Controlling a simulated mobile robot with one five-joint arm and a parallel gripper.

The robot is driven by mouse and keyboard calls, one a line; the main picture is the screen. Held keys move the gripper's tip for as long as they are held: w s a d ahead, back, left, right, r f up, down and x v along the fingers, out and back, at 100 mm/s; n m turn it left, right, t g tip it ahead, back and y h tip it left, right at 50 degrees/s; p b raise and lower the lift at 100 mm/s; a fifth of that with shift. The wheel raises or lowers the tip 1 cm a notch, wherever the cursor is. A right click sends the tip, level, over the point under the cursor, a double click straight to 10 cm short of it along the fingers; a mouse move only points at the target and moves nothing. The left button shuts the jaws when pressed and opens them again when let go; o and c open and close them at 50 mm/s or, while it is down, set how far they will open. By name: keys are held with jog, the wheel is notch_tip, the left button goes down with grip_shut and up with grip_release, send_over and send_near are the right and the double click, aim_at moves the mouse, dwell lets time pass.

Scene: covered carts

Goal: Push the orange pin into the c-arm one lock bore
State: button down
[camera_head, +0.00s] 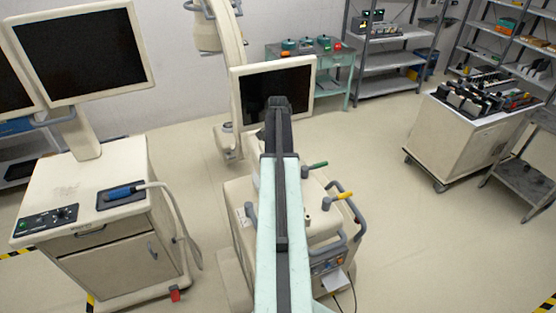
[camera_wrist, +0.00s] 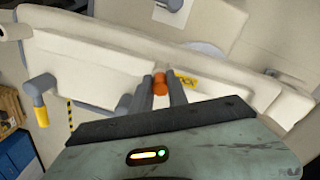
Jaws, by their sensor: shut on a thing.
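In the wrist view the orange pin (camera_wrist: 160,84) sits between the two grey fingers of my gripper (camera_wrist: 158,90), which is shut on it. The pin points away from the camera toward a beige panel (camera_wrist: 100,62), beside a small yellow label (camera_wrist: 187,82). I cannot make out the lock bore, nor whether the pin's tip touches the panel. In the head view the beige c-arm cart (camera_head: 240,187) stands ahead, partly covered by my arm. The pin and my fingertips are hidden there.
The cart carries a monitor (camera_head: 300,74), a green-tipped lever (camera_head: 318,165) and a yellow-tipped lever (camera_head: 344,195). A beige console cart (camera_head: 130,250) stands at left. A white cart of tools (camera_head: 440,135) stands at right. Open floor (camera_head: 400,230) lies between.

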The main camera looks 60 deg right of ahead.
jog(key=shift+f+b, duration=0.4)
jog(key=shift+f, duration=0.1)
jog(key=c, duration=1.2)
grip_release()
jog(key=shift+r, duration=0.1)
notch_tip(320, 180, up, 8)
jog(key=p, duration=0.8)
